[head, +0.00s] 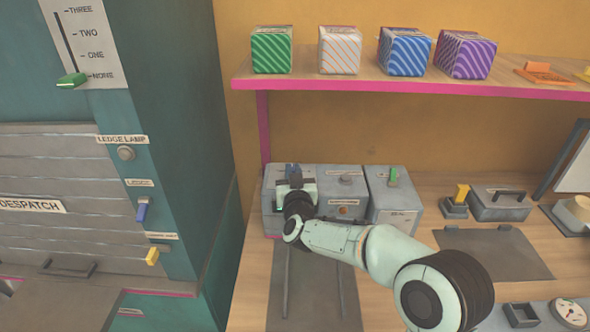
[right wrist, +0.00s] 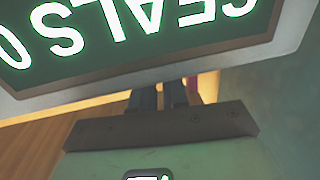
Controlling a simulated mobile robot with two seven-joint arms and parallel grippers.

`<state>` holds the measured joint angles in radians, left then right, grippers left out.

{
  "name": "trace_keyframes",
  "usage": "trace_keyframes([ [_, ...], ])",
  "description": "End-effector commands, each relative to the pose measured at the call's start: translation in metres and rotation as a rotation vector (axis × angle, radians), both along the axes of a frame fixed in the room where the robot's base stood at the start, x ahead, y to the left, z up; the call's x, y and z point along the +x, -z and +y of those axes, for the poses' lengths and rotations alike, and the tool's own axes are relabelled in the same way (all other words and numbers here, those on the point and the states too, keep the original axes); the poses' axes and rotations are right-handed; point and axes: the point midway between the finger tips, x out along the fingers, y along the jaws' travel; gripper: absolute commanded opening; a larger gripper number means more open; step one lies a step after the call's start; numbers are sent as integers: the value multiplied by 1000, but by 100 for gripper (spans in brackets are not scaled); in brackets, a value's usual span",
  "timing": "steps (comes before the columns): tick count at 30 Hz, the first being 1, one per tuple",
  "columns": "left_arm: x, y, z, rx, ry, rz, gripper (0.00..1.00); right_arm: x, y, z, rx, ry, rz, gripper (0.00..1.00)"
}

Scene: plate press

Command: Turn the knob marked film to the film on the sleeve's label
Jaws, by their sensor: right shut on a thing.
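My right gripper (head: 294,179) is at the left part of a grey box (head: 330,206) under the shelf. It is shut on a small blue knob (head: 292,168) on the box's top, mostly hidden by the gripper. I cannot read any film mark there. In the right wrist view the dark fingers (right wrist: 172,96) are partly hidden behind a lit green display (right wrist: 150,35) with upside-down lettering, in part "SEALS". I cannot make out a sleeve or its label. My left gripper is not in view.
A second grey knob (head: 347,178) sits on the same box; a box with a green lever (head: 393,178) stands to its right. Striped boxes (head: 340,50) line the shelf above. A teal cabinet (head: 160,200) stands at left. A flat dark plate (head: 495,254) lies on the bench.

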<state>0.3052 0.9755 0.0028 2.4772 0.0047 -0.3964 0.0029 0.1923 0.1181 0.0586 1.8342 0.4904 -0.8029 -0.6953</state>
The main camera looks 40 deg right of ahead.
Motion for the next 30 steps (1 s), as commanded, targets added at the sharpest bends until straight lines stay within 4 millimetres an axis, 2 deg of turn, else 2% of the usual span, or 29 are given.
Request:
trace_keyframes([
  [1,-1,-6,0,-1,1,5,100,2,-7,2,-4,17,-9,0],
  [9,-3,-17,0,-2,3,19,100,3,-7,2,-6,107,-12,0],
  [25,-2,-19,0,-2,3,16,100,2,-7,1,-9,130,-15,0],
  [26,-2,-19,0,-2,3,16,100,2,-7,1,-9,130,-15,24],
  [27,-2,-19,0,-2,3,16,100,2,-6,1,-8,130,-14,37],
  [30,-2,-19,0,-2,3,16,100,2,-5,1,-7,129,-11,39],
])
